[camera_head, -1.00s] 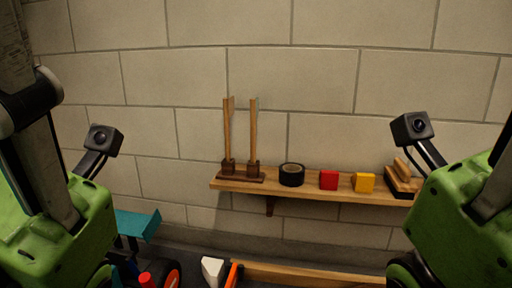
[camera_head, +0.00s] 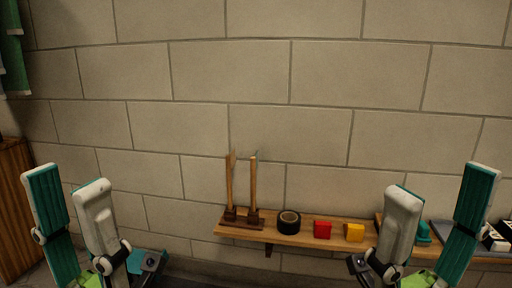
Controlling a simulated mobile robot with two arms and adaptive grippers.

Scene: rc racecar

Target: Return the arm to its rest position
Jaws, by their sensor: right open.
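My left gripper (camera_head: 67,182) points up at the lower left, its two teal-and-grey fingers apart with nothing seen between them. My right gripper (camera_head: 443,182) points up at the lower right, its fingers wide apart and empty. Both stand in front of the block wall, and the right one overlaps the right part of the shelf in the picture. My arms below the grippers are mostly out of the picture.
A wooden shelf (camera_head: 305,241) on the wall carries two upright wooden posts (camera_head: 241,190), a black tape roll (camera_head: 289,223), a red block (camera_head: 322,230) and a yellow block (camera_head: 354,232). A teal item (camera_head: 423,233) is partly hidden by the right gripper. A wooden cabinet (camera_head: 14,215) stands far left.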

